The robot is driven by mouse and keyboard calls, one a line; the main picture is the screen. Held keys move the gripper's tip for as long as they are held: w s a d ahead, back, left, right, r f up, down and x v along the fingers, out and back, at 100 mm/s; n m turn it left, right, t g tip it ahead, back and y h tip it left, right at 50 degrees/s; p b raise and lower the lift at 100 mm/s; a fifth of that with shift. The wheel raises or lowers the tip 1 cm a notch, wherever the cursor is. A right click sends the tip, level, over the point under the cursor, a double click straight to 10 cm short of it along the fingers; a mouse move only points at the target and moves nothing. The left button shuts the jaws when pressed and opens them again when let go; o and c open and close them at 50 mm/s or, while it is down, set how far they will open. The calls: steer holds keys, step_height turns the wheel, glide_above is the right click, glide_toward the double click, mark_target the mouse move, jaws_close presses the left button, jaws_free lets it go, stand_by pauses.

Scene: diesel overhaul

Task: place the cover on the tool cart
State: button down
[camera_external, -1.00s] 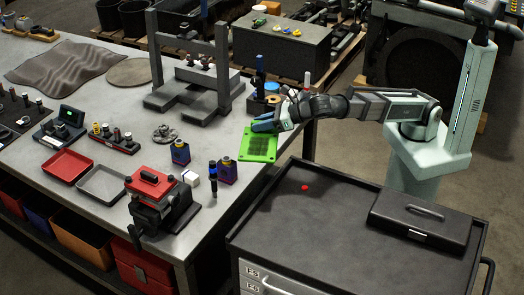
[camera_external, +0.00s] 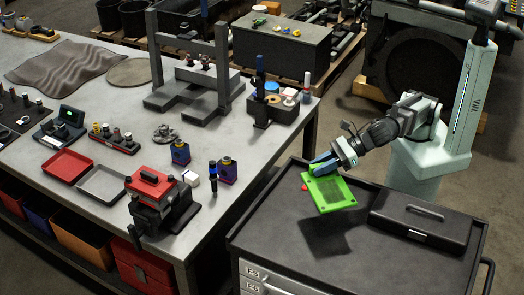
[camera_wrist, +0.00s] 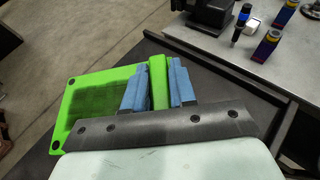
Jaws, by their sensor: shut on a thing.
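In the wrist view the blue fingers (camera_wrist: 158,85) clamp a raised green rib of the cover (camera_wrist: 95,95).
A black toolbox (camera_external: 420,218) takes up the cart's right side. The front left of the cart top is clear. The workbench (camera_external: 235,115) stands to the left.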

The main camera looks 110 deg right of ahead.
steer(key=shift+f, duration=6.85)
steer(key=c, duration=0.9)
jaws_free()
steer(key=v, duration=1.2)
